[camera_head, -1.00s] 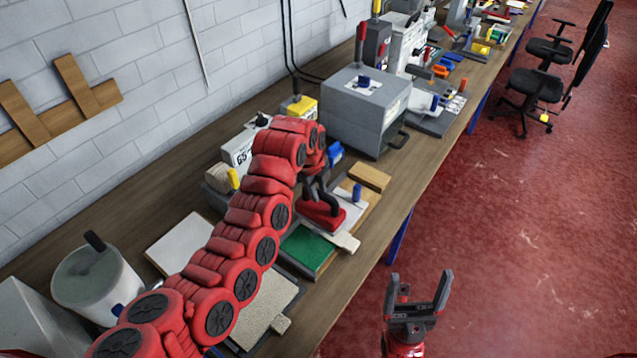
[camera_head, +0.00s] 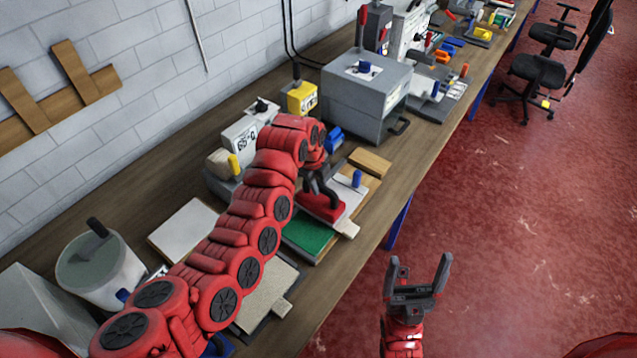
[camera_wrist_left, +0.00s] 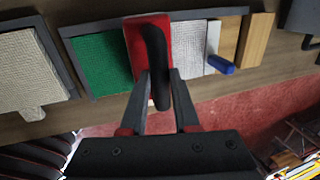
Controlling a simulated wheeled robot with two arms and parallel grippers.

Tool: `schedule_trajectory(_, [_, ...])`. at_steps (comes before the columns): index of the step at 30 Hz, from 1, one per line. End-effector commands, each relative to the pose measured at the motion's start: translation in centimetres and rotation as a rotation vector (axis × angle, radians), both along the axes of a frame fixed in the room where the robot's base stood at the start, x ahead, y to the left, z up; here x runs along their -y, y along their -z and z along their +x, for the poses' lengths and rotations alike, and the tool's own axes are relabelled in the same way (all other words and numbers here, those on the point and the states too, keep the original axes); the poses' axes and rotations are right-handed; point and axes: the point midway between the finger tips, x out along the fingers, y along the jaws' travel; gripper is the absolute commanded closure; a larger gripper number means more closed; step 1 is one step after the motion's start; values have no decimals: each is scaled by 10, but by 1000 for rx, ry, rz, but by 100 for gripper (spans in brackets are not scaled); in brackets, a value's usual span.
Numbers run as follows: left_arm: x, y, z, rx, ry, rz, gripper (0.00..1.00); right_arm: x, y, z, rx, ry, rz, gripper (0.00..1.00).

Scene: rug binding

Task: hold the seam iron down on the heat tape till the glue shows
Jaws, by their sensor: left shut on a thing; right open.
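The seam iron (camera_head: 324,208) has a red base and a black handle. It rests flat over the join between a green carpet piece (camera_head: 307,232) and a light grey piece (camera_head: 352,193). My left gripper (camera_head: 318,178) is shut on its handle, and the wrist view shows the fingers (camera_wrist_left: 160,78) around the black handle, with the red base (camera_wrist_left: 134,38) below. A pale tab (camera_head: 347,229), perhaps the heat tape's end, sticks out at the join's front. The rest of the tape is hidden, and I see no glue. My right gripper (camera_head: 417,280) is open and empty, beyond the bench's front edge.
A beige carpet piece (camera_head: 266,290) lies nearer on the bench. A blue-handled tool (camera_head: 356,179) and a wooden block (camera_head: 370,161) are right of the iron. A grey machine (camera_head: 365,98) stands behind. A white bucket (camera_head: 98,270) is at left.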

Motion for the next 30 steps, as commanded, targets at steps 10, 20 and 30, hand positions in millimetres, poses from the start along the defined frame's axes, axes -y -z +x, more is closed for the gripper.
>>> schedule_trajectory(10, [0,0,1,4,0,-2,100,0,1,0,0,0,0,11])
schedule_trajectory(20, [0,4,1,4,0,-1,100,0,3,0,0,0,0,11])
schedule_trajectory(30, [0,7,1,4,0,-1,100,0,5,0,0,0,0,11])
